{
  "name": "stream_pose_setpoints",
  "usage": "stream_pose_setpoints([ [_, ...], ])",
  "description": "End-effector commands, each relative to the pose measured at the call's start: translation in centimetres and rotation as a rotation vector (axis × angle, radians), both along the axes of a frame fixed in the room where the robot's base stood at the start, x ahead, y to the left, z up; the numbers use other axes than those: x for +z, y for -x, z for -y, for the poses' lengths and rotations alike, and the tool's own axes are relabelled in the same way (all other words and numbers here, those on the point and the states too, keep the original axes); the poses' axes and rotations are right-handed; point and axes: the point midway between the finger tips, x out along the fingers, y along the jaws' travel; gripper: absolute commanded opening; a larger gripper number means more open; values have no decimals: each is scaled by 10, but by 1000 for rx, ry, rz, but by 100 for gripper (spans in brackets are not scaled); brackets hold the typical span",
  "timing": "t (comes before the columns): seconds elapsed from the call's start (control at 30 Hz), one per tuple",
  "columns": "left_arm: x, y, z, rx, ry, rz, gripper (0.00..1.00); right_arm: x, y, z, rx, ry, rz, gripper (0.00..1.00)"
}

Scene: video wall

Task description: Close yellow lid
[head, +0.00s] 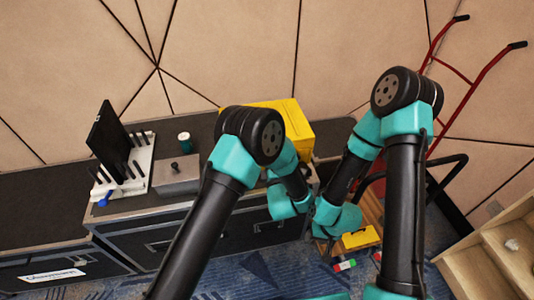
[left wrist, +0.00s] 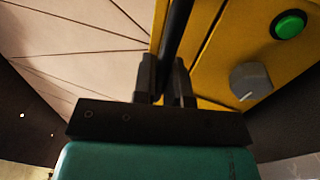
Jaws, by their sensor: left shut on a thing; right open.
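A yellow box (head: 292,118) stands at the back right end of the dark counter, partly hidden by my left arm. In the left wrist view its yellow panel (left wrist: 245,55) carries a green button and a grey knob. My left gripper (left wrist: 168,75) is shut on a black bar (left wrist: 178,25) that runs upward in front of a narrow yellow strip (left wrist: 158,28); a dark gap separates strip and panel. How far the lid stands open cannot be told. My left fingertips are hidden in the head view. My right gripper (head: 323,222) is open, low to the right of the counter.
A yellow block (head: 361,238) lies low right. A red hand truck (head: 452,70) and wooden shelf (head: 490,265) are at right.

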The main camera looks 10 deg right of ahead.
Motion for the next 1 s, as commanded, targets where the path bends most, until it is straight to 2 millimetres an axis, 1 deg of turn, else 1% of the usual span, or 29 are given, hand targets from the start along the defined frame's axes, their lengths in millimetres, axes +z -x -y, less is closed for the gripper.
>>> stream_pose_setpoints([
  [0.03,-4,-1,-1,-1,3,-7,0,0,0,0,0,0,0,43],
  [0.37,-7,-1,-1,-1,-1,-14,0,0,0,0,0,0,0,43],
  [0.4,-7,-1,-1,-1,-1,-15,16,0,0,0,0,0,0,43],
  [0.6,-6,0,-1,-1,-2,-12,36,0,0,0,0,0,0,43],
  [0.63,-6,0,-1,-1,-2,-11,37,0,0,0,0,0,0,43],
  [1.0,-3,0,0,0,-2,-7,37,0,0,0,0,0,0,43],
])
